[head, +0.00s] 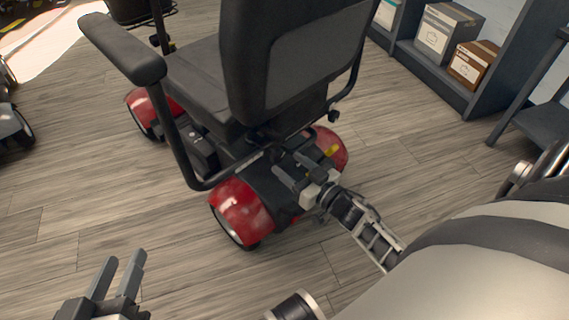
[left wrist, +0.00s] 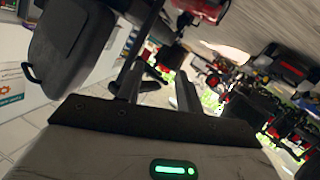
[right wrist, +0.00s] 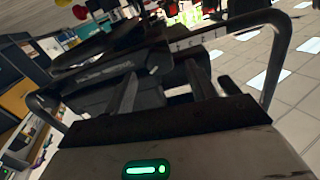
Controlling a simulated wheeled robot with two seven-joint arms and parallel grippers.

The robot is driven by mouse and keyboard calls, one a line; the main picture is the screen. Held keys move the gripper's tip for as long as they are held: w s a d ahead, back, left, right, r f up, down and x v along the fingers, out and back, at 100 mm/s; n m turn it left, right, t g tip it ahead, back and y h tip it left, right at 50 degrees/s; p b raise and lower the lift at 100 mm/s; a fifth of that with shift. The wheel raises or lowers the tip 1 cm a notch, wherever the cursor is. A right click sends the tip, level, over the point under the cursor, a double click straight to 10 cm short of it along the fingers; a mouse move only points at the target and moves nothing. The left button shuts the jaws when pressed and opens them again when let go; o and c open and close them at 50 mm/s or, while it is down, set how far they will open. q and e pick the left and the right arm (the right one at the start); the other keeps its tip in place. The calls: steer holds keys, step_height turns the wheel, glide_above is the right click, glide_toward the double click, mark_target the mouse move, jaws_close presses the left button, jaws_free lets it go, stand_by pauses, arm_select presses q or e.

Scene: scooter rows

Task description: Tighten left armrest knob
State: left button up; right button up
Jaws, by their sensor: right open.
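A scooter with a grey seat (head: 310,75) and red rear fenders (head: 243,208) stands with its back to me. Its left armrest (head: 122,48) is at picture left, on a bent black tube (head: 180,135). I cannot clearly make out the left armrest knob in the head view. A small dark knob (head: 334,116) shows on the seat's right side. My right gripper (head: 296,170) is open behind and below the seat. In the right wrist view its fingers (right wrist: 162,88) are apart, with the seat's dark underside beyond. My left gripper (head: 122,268) is open and empty at lower left.
A shelf (head: 440,73) with several boxes, including a brown box (head: 474,64), stands at upper right. A dark table (head: 540,125) is at the right edge. Another vehicle's wheel (head: 20,128) shows at far left. The wooden floor (head: 90,210) at left is clear.

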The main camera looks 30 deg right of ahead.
mark_target(277, 156)
steer(key=w, duration=0.2)
steer(key=shift+w+a, duration=0.2)
steer(key=shift+w, duration=0.2)
steer(key=c, duration=1)
arm_select(q)
steer(key=shift+w+d+r+h, duration=0.1)
steer(key=shift+d+r+h, duration=0.05)
steer(key=shift+r+h, duration=0.15)
